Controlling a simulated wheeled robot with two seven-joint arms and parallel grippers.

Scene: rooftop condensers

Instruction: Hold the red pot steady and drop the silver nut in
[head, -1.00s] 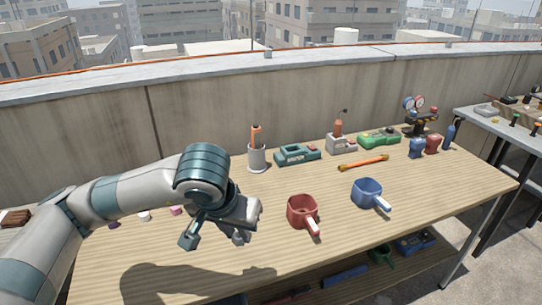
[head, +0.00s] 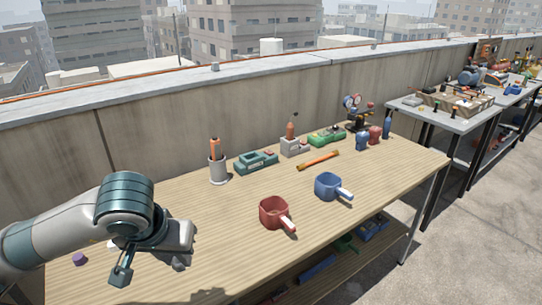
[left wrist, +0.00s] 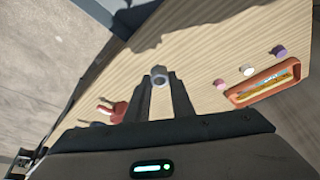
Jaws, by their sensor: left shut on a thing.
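The red pot (head: 272,212) stands upright on the wooden bench, its pale-tipped handle pointing to the lower right. It also shows in the left wrist view (left wrist: 118,113), left of the fingers. My left gripper (head: 150,266) is over the bench's left part, left of the pot and apart from it. In the left wrist view its fingers are shut on the silver nut (left wrist: 159,75), held at the fingertips. My right gripper is not in view.
A blue pot (head: 327,187) stands right of the red one. An orange tray (left wrist: 264,84) and small coloured pieces sit right in the wrist view. Bench between gripper and red pot is clear.

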